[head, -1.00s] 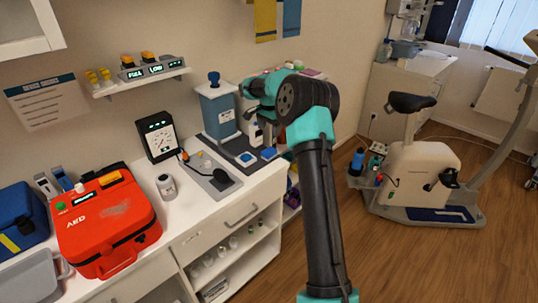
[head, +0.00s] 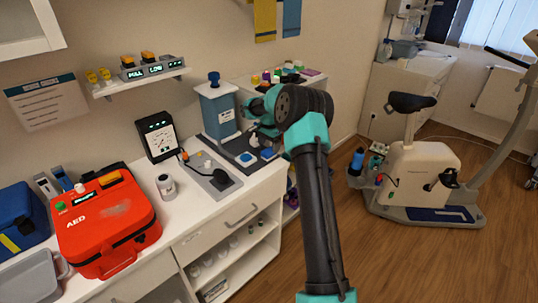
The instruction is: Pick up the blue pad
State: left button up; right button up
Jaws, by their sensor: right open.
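Two small blue pads lie on a dark tray (head: 232,146) at the right end of the white counter: a left blue pad (head: 246,157) and a right blue pad (head: 267,154). My right gripper (head: 259,131) is just above and behind them, pointing down toward the tray. It is open, and no pad is seen between its fingers. The fingers are small and partly hidden by my arm. My left gripper is not in view.
A grey-blue dispenser (head: 218,112) with a blue knob stands left of my right gripper. An exercise bike (head: 420,175) stands right.

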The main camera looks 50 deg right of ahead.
aim_at(269, 150)
jog(key=shift+w+f, duration=0.1)
jog(key=shift+f, duration=1.85)
jog(key=shift+c, duration=0.2)
jog(key=c, duration=0.9)
jog(key=shift+r, duration=0.1)
jog(key=shift+c, duration=0.3)
jog(key=shift+r, duration=1.75)
jog(key=s+a+r, duration=0.1)
jog(key=s+a, duration=0.9)
jog(key=a, duration=0.2)
jog(key=shift+s+r, duration=0.15)
jog(key=shift+s, duration=0.15)
